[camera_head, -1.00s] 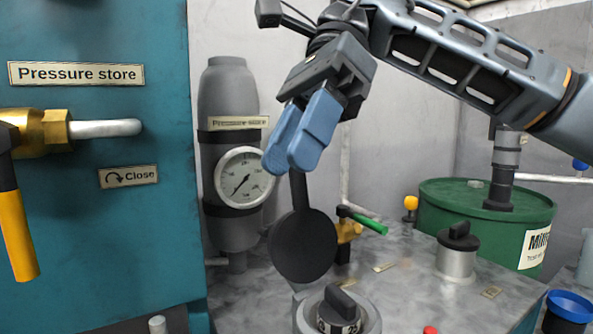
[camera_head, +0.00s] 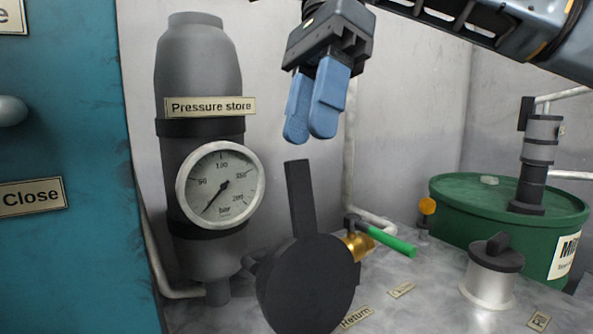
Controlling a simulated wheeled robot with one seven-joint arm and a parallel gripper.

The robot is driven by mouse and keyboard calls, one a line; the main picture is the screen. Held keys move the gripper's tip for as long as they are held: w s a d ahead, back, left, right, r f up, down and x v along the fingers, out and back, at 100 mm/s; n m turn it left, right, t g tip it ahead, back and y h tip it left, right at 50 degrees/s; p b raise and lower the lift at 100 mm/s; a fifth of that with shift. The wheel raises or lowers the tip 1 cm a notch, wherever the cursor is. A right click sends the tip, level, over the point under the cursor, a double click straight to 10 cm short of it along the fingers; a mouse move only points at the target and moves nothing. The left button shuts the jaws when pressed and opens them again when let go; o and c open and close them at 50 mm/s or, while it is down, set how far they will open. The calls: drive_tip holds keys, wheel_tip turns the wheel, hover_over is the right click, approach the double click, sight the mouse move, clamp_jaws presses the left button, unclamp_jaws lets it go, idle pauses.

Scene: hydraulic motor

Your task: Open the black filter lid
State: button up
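A second black lid with a grip (camera_head: 496,251) sits on a pale cylinder (camera_head: 487,288) at the right; I cannot tell which is the filter lid. My gripper (camera_head: 309,137) points down above the upright handle, with a visible gap to it in the picture. Its two blue fingers are close together and hold nothing visible. Whether they touch is unclear. The bottom of the upright lid is cut off.
A grey pressure store (camera_head: 200,70) with a dial gauge (camera_head: 220,188) stands left of the lid. A green-handled brass valve (camera_head: 358,246) is close behind its right side. A green drum (camera_head: 465,196) stands at the right, a teal cabinet (camera_head: 70,120) at the far left.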

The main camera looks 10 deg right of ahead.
sight(299, 194)
drive_tip(key=shift+b+x, duration=0.4)
drive_tip(key=shift+x, duration=2.75)
clamp_jaws()
